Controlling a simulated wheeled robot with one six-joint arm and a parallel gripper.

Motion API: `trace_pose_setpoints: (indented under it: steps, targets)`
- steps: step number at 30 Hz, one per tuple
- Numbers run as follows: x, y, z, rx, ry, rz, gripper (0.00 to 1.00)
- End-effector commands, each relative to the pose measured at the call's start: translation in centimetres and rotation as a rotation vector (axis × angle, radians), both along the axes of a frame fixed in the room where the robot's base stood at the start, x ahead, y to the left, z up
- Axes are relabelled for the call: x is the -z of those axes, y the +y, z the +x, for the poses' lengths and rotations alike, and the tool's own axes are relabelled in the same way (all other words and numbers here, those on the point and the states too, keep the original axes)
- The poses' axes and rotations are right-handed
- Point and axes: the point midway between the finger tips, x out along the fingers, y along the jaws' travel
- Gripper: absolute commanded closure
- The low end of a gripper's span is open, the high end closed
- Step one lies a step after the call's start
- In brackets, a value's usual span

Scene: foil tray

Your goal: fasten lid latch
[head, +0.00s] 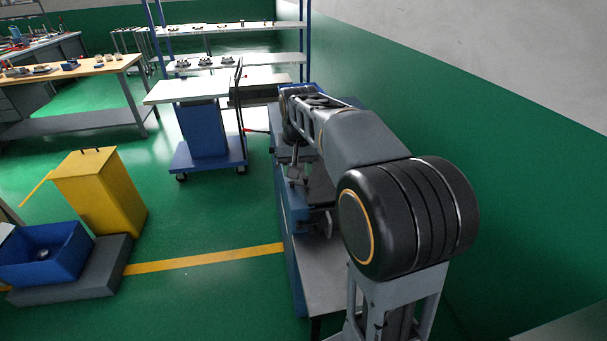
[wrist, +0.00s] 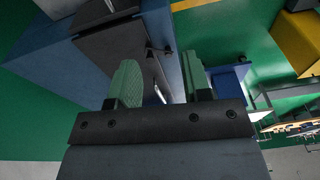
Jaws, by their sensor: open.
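My gripper (wrist: 160,82) shows in the wrist view, with its two green-padded fingers apart and no object visible between them. A dark grey box-like body (wrist: 112,48) lies beyond the left finger, with a small dark projecting part (wrist: 155,50) on its edge near the gap between the fingers. I cannot tell whether this part is the lid latch, or whether a finger touches it. No foil tray can be identified.
A blue trolley (head: 205,130) with a pale top stands beyond the bench. A yellow bin (head: 100,190) and a blue crate (head: 45,255) stand at the left. A green wall (head: 520,170) runs close along the right. The green floor between bin and bench is clear.

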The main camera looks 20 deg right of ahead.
Motion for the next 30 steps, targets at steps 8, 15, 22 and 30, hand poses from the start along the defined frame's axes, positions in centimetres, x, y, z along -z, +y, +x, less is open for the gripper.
trace_pose_setpoints:
  steps: [8, 15, 22, 30]
  targets:
    - [0.2, -5.1, 8.8, 0.170, 0.099, 0.023, 0.56]
    - [1.4, -7.0, 11.5, 0.234, 0.134, 0.031, 0.56]
    - [4.0, -7.3, 11.8, 0.244, 0.143, 0.033, 0.56]
    - [9.2, -7.2, 11.8, 0.242, 0.144, 0.033, 0.56]
